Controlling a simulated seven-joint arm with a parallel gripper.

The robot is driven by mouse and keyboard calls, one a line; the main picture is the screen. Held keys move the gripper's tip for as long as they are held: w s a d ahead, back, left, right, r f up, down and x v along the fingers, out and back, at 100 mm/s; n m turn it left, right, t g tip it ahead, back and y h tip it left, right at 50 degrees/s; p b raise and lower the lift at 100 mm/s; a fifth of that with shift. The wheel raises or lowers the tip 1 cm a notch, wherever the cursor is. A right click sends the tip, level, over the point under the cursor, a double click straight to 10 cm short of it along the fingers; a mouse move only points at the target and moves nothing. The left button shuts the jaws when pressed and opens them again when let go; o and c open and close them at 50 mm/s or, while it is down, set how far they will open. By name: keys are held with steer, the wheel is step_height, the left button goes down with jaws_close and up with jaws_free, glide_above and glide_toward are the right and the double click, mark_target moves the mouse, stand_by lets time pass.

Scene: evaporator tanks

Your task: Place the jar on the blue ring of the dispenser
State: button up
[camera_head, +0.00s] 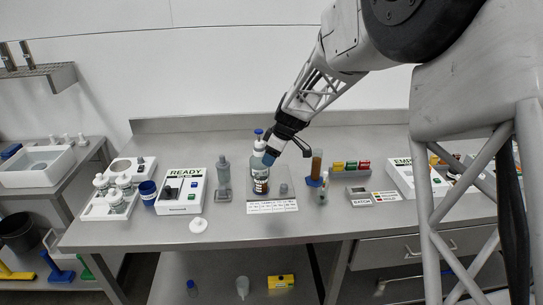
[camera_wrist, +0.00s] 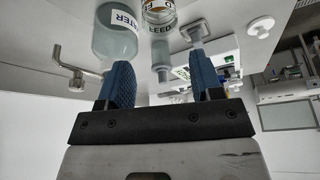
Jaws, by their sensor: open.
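The jar (camera_head: 261,186), small and clear with a brown band and a label, stands on a pale mat in mid-table. It also shows at the top of the wrist view (camera_wrist: 158,14), where its label reads "FEED". My gripper (camera_head: 270,154) is above and behind the jar, apart from it, tilted down to the left. Its blue fingers are spread with nothing between them (camera_wrist: 163,82). A brown column with a blue piece around its lower part (camera_head: 314,182) stands right of the jar. I cannot tell for certain whether this is the dispenser's blue ring.
A blue-capped bottle (camera_head: 257,150), labelled "WATER" in the wrist view (camera_wrist: 114,38), stands close behind the jar. A grey stand (camera_head: 224,180) and READY box (camera_head: 183,190) are to the left. A white lid (camera_head: 198,225) lies in front. The front table strip is mostly clear.

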stand_by(0.3)
steer(key=s+d+r+m+h, duration=0.1)
steer(key=s+d+r+m, duration=0.1)
steer(key=s+r, duration=0.35)
steer(key=s+d+r+m, duration=0.2)
steer(key=s, duration=0.7)
steer(key=s+d+r+m+h, duration=0.15)
steer(key=s+r, duration=0.25)
steer(key=s, duration=0.4)
steer(key=s+d+m, duration=0.2)
steer(key=s+m, duration=0.2)
steer(key=s, duration=0.8)
steer(key=s+d+m+t+h, duration=0.1)
steer(key=s+d+m, duration=0.2)
steer(key=s, duration=0.8)
steer(key=shift+s+d+f+m, duration=0.3)
steer(key=shift+s+d+m, duration=0.05)
steer(key=shift+m, duration=0.3)
